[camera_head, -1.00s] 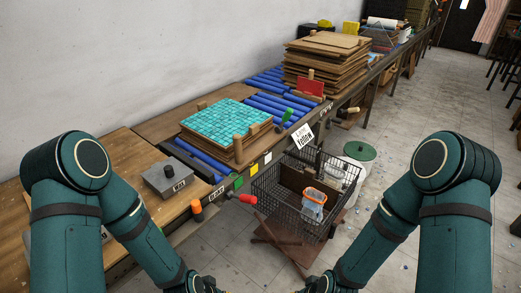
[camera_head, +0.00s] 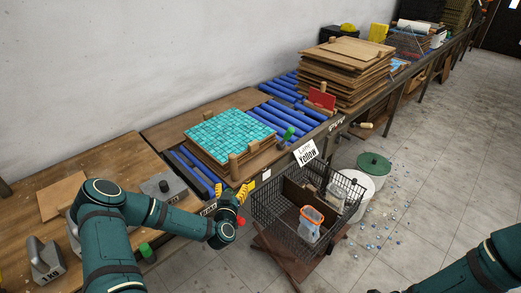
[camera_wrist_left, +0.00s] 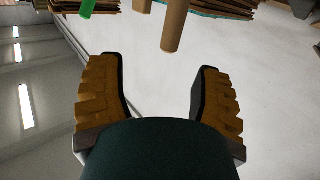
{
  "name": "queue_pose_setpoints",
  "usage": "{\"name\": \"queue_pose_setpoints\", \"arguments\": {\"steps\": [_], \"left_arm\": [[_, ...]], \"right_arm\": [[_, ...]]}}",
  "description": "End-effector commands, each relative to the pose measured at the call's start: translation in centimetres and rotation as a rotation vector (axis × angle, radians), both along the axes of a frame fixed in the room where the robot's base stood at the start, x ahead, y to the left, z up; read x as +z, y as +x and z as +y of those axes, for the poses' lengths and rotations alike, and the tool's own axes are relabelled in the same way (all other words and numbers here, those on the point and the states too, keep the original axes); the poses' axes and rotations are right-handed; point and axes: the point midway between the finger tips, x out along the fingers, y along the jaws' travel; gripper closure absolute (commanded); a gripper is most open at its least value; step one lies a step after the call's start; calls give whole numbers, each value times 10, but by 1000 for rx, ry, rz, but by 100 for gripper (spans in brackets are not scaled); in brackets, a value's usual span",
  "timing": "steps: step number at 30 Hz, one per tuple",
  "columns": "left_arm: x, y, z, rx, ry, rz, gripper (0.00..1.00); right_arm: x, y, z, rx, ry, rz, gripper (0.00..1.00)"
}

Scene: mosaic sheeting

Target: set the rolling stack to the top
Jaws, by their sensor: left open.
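The rolling stack is a pile of thin wooden boards (camera_head: 213,158) topped by a turquoise mosaic sheet (camera_head: 229,131). It lies on blue rollers (camera_head: 191,170) set in the bench, with upright wooden pegs (camera_head: 234,167) at its front edge. My left gripper (camera_head: 232,187) is open and empty in front of the stack's near corner, close to the bench edge. In the left wrist view its yellow fingers (camera_wrist_left: 158,68) are spread with nothing between them; a wooden peg (camera_wrist_left: 174,25) and board edges show beyond. My right gripper is out of view.
More blue rollers (camera_head: 287,119) run up the bench to a taller board stack (camera_head: 344,70) and a red plate (camera_head: 321,99). A wire basket (camera_head: 279,205) hangs beside the bench edge. Grey weights (camera_head: 166,187) stand at the left.

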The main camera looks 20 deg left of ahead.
Motion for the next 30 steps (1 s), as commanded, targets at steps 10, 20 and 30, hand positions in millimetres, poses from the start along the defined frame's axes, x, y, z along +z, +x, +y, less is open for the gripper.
{"name": "queue_pose_setpoints", "arguments": {"steps": [10,20,30], "left_arm": [[9,16,32,72,39,-37,35],[8,76,56,71,37,-37,35],[8,118,73,68,37,-35,35]], "right_arm": [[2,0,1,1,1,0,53],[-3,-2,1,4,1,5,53],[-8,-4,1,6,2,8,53]]}}
